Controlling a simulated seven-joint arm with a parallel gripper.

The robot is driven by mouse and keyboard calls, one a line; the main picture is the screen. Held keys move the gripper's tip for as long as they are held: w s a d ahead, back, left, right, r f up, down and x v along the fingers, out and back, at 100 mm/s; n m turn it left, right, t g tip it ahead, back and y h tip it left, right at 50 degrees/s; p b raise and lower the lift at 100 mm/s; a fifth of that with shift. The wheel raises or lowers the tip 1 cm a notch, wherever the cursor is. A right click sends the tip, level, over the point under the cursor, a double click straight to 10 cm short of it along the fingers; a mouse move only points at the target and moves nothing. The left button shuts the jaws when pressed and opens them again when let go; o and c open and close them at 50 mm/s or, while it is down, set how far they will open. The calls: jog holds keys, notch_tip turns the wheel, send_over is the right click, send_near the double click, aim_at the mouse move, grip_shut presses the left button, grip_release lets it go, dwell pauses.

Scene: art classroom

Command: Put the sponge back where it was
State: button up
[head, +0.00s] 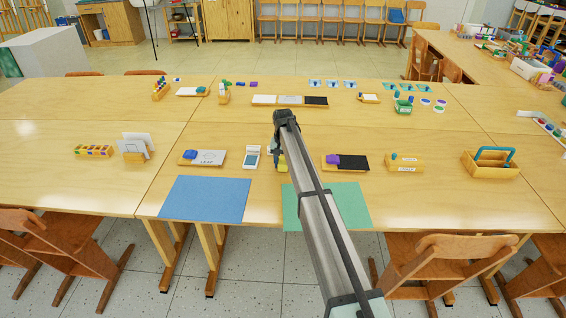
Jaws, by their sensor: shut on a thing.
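My gripper (279,154) is over the middle of the near table, largely hidden behind my own arm. A small yellow thing (283,164) shows at its fingertips. The gripper is shut on it; I cannot tell whether it is the sponge, or whether it touches the table. To the left, a wooden tray (221,164) holds a blue block (190,155) beside a white-grey panel. To the right, another wooden tray (330,168) holds a purple block (334,158) beside a black panel. Either block may be a sponge; they are too small to tell.
A white calculator-like device (253,157) lies just left of my gripper. A blue sheet (205,199) and a green sheet (350,205) lie at the front edge. Bare tabletop lies behind the trays.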

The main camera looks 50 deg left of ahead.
aim_at(283, 160)
jog(key=shift+f, duration=0.1)
jog(key=o, duration=1)
notch_tip(283, 160, up, 12)
jog(key=shift+r, duration=0.15)
